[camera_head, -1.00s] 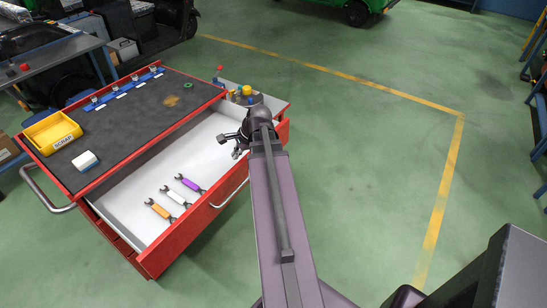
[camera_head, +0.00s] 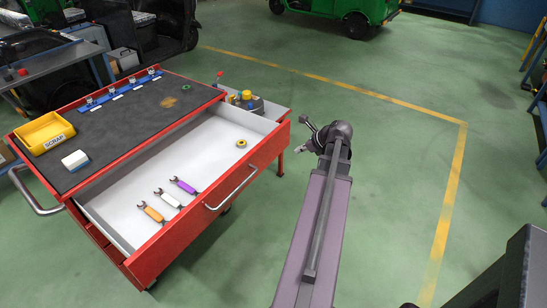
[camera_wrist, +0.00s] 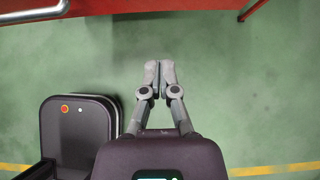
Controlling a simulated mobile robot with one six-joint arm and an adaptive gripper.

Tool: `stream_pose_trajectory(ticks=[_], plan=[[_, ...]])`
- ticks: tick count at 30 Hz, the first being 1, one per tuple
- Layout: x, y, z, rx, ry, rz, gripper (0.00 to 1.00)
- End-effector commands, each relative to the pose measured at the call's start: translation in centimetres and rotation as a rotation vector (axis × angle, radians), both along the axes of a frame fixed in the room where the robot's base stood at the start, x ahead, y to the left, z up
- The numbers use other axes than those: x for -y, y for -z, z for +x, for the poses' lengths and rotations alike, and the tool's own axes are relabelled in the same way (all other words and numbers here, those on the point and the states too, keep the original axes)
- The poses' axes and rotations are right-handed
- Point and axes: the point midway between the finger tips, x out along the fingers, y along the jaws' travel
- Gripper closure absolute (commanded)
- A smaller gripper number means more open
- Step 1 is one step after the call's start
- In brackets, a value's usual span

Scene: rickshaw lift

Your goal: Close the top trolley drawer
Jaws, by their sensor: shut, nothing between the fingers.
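The red trolley (camera_head: 128,92) stands at the left with its top drawer (camera_head: 207,183) pulled well open. The drawer has a silver handle (camera_head: 231,189) on its red front. Inside lie orange, white and purple wrenches and a small yellow ring (camera_head: 241,143). My gripper (camera_head: 306,123) is to the right of the drawer front, outside the drawer and apart from it. In the wrist view its fingers (camera_wrist: 159,68) are together and empty above the green floor. Part of the drawer front (camera_wrist: 150,6) and its handle (camera_wrist: 35,12) show at the top edge there.
A yellow scrap bin (camera_head: 44,133), a white block (camera_head: 75,160) and a blue strip rack (camera_head: 122,91) are on the trolley top. A side shelf (camera_head: 268,109) holds several small items. The green floor to the right is clear.

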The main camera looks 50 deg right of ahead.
Motion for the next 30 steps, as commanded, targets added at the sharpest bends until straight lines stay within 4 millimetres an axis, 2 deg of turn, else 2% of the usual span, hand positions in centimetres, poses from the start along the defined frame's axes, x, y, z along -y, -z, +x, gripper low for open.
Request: stream_pose_trajectory(ticks=[17,30], plan=[[0.2,0.3,0.0,0.003,0.011,0.006,1.0],[0.1,3.0,2.3,0.003,0.01,0.004,1.0]])
